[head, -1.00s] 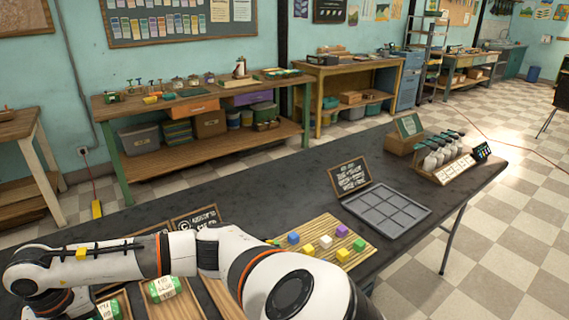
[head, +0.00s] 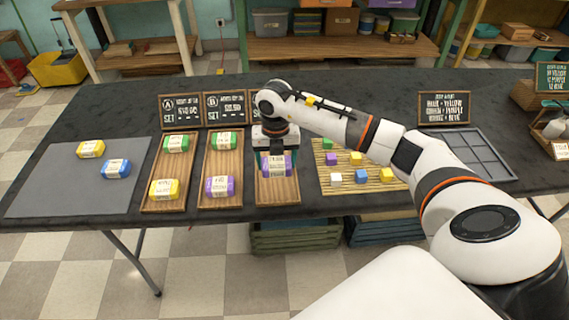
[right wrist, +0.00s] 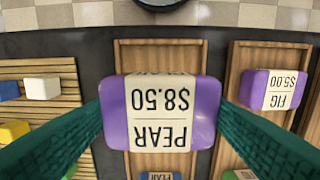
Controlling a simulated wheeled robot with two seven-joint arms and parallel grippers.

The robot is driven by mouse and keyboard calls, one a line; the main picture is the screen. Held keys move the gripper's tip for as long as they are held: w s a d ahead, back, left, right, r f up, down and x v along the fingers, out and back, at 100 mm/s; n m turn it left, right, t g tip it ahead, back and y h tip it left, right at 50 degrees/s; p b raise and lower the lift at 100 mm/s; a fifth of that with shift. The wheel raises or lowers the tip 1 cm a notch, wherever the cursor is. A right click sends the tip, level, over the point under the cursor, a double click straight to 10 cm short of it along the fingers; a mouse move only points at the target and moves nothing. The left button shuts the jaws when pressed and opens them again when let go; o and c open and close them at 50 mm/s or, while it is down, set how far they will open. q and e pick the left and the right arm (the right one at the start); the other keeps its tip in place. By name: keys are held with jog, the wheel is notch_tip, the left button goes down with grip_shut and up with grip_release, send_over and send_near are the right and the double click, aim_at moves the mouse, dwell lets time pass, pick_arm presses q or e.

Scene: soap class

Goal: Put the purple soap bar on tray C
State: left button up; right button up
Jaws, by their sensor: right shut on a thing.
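The purple soap bar (head: 277,168), labelled PEAR $8.50 in the right wrist view (right wrist: 160,112), is between the fingers of my right gripper (head: 275,162). The gripper is shut on it. The bar is over the wooden tray C (head: 279,196), third from the left; it looks larger than the purple FIG bar beside it, so it seems held above the tray. At the bottom edge of the right wrist view another labelled bar (right wrist: 157,176) shows partly in the same tray. Tray C's sign is hidden by my arm. My left gripper is not in view.
Tray A (head: 159,190) holds a green and a yellow bar; tray B (head: 220,164) holds a green and a purple bar. A grey mat (head: 60,185) at left has a yellow and a blue bar. A slatted mat (head: 345,187) with several small cubes lies close right of tray C.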

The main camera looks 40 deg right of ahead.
aim_at(277, 186)
notch_tip(277, 186, down, 3)
jog(key=shift+w+r, duration=0.1)
jog(key=shift+f, duration=2.1)
jog(key=shift+f, duration=0.2)
jog(key=o, duration=1)
jog(key=shift+r, duration=0.1)
notch_tip(277, 186, up, 12)
jog(key=shift+r+b, duration=0.15)
jog(key=shift+b, duration=0.25)
